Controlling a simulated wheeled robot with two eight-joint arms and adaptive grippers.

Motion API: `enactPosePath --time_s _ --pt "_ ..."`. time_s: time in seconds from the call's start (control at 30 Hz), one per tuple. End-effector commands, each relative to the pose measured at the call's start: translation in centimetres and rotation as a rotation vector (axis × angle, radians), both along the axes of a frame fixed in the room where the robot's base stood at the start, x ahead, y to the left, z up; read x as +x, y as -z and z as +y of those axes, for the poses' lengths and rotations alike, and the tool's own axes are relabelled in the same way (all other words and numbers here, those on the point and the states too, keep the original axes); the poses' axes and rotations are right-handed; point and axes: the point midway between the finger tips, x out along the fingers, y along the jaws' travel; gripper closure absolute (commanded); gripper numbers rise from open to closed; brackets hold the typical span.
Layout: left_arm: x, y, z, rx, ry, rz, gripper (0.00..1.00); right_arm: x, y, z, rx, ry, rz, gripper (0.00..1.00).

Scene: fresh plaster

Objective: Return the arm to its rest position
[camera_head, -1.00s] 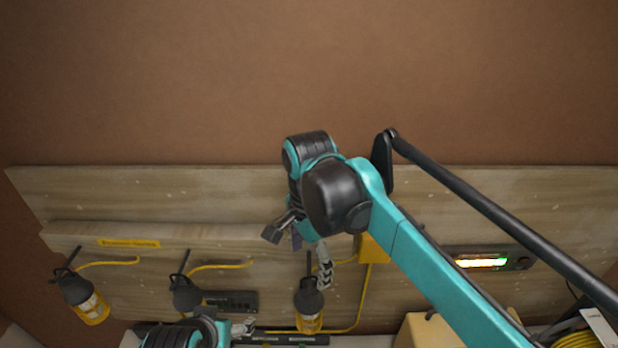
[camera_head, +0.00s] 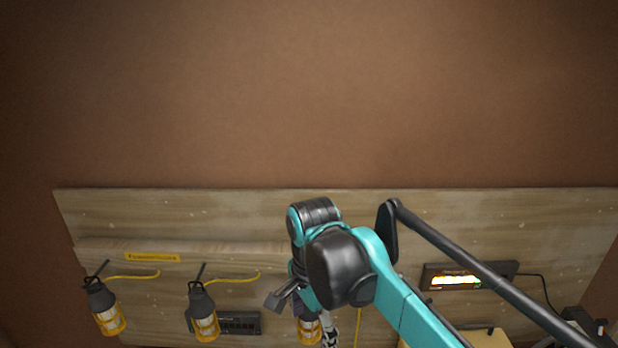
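My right arm, teal with black joints, comes in from the lower right and bends down at its wrist in front of the board. My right gripper (camera_head: 304,315) hangs below the wrist, partly hidden behind it. A dark piece and a grey, finger-like piece show there, but their opening is unclear. It overlaps the right-hand caged lamp (camera_head: 310,333) in the picture; I cannot tell whether they touch. My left gripper is not in view.
A wooden board (camera_head: 180,213) spans the brown wall. Yellow-and-black lamps hang at the left (camera_head: 109,318) and middle (camera_head: 206,326). A black power strip (camera_head: 242,323) and a black unit with a lit display (camera_head: 455,281) are on it. The wall above is clear.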

Motion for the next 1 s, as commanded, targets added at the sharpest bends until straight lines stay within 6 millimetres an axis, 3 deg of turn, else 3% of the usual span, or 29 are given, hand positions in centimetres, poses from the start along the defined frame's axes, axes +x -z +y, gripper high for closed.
enactPosePath --time_s 0.37,0.57,0.67,0.77,1.0 --pt "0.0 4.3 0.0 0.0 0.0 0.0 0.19 -0.4 5.3 -2.4 0.019 -0.11 -0.065 0.18" --pt "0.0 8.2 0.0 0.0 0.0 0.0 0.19 -0.9 10.2 -4.6 0.023 -0.221 -0.134 0.18" --pt "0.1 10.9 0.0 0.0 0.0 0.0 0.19 -1.3 13.8 -6.1 0.017 -0.297 -0.182 0.18" --pt "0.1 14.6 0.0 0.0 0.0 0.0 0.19 -2.0 18.6 -8.1 0.001 -0.398 -0.246 0.18" --pt "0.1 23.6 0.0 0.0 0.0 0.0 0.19 -4.0 31.3 -12.9 -0.106 -0.67 -0.414 0.18"
